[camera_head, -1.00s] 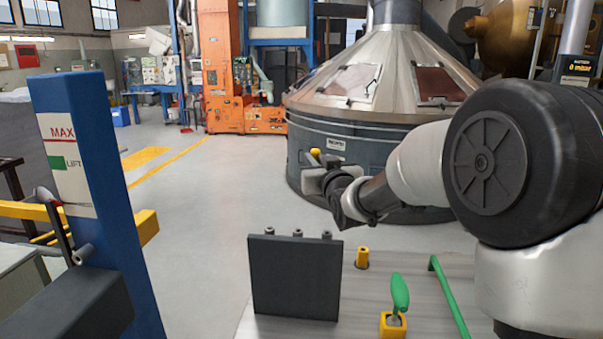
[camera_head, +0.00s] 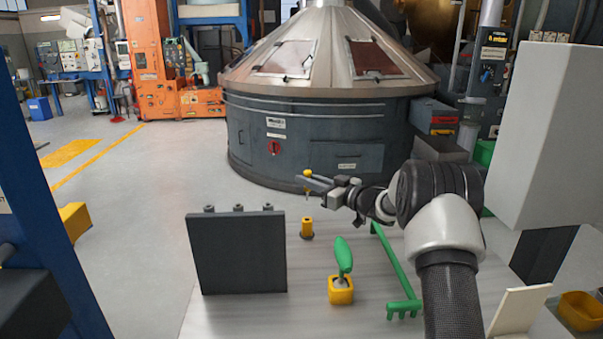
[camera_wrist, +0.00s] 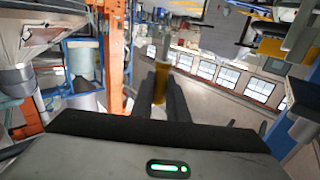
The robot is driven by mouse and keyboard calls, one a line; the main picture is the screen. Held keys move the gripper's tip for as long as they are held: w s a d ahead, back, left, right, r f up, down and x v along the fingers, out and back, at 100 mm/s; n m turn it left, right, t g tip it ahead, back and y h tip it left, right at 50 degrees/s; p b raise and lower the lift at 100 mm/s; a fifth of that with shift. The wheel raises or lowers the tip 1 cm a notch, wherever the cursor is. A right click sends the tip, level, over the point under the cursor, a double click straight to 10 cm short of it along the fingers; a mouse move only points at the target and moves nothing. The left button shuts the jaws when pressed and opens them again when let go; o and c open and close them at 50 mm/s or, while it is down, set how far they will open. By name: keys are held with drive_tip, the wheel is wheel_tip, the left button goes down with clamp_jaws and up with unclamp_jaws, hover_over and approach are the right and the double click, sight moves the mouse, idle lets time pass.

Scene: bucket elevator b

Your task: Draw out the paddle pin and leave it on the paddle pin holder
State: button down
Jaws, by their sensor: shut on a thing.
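My gripper (camera_head: 313,183) is shut on the paddle pin (camera_head: 307,173), a small pin with a yellow head and a thin shaft pointing down. In the wrist view the pin's yellow part (camera_wrist: 160,84) sits between the two dark fingers (camera_wrist: 160,100). A short yellow cylinder on a dark round base, which looks like the paddle pin holder (camera_head: 306,228), stands on the light worktop (camera_head: 230,315). In the head view the pin appears above this cylinder, with a gap between them. Whether it is exactly over it in depth, I cannot tell.
A dark upright plate (camera_head: 237,252) stands left of the holder. A green-handled tool (camera_head: 343,254) stands in a yellow block (camera_head: 341,290) in front. A green rake-like bar (camera_head: 395,262) lies to the right. A large grey machine (camera_head: 330,130) rises behind the worktop.

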idle(0.3)
drive_tip(key=shift+f+b, duration=1.6)
drive_tip(key=shift+f, duration=1.3)
drive_tip(key=shift+f+b, duration=1.35)
drive_tip(key=shift+f, duration=0.85)
drive_tip(key=c, duration=1.7)
unclamp_jaws()
drive_tip(key=shift+o, duration=0.2)
drive_tip(key=shift+s, duration=0.1)
drive_tip(key=p+v, duration=0.1)
drive_tip(key=v, duration=0.6)
drive_tip(key=shift+s+d, duration=0.15)
drive_tip(key=shift+d, duration=0.05)
